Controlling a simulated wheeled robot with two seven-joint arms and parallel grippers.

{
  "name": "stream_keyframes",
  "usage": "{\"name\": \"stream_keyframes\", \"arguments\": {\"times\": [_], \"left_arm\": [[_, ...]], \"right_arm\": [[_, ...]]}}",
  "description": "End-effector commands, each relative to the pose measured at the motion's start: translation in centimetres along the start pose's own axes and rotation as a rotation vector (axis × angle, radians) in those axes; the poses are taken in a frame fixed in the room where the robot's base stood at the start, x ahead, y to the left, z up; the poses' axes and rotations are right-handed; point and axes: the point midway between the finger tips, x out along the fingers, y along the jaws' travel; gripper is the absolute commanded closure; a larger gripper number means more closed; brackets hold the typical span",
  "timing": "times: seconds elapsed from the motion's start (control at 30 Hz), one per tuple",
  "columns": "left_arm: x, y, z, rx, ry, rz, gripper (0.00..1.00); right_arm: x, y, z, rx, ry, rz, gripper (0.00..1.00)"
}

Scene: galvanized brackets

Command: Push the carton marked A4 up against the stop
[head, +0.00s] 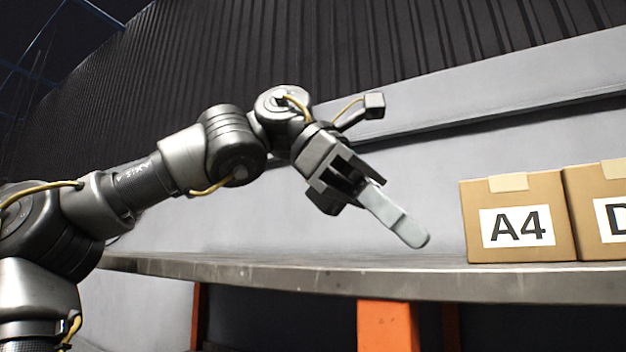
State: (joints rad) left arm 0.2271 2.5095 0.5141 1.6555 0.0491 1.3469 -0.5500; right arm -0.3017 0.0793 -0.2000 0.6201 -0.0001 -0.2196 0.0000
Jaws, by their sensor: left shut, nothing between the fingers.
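The carton marked A4 (518,190) is a brown box with a white label and a strip of pale tape. It stands upright on the grey shelf (300,277) at the right. My left gripper (415,237) is shut and empty, its pale fingers together and pointing down to the right. The fingertips are to the left of the A4 carton, apart from it with a small gap in the picture. I cannot make out a stop in this view. My right gripper is not in view.
A second brown carton (590,188), its label cut off after a "D", stands directly to the right of A4, touching or nearly so. Left of A4 the shelf looks clear. An orange upright (387,327) supports the shelf's front edge. A grey wall (420,170) is behind.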

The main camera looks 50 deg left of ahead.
Motion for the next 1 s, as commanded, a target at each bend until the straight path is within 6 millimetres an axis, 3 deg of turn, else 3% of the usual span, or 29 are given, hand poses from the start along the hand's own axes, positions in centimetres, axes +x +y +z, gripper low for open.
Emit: {"name": "stream_keyframes", "arguments": {"times": [0.07, 0.3, 0.5, 1.0], "left_arm": [[-1.4, 0.2, -0.8, 0.001, -0.006, 0.001, 1.0], [-6.8, 0.2, -0.6, 0.0, -0.005, 0.001, 1.0], [-9.6, 0.2, -0.6, 0.001, -0.002, -0.001, 1.0], [-10.7, 0.2, -0.6, 0.001, -0.001, -0.002, 1.0]], "right_arm": [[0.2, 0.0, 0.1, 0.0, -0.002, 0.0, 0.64], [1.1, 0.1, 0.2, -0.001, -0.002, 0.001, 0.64], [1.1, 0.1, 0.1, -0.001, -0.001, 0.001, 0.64], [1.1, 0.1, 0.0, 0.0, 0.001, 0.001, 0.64]]}}
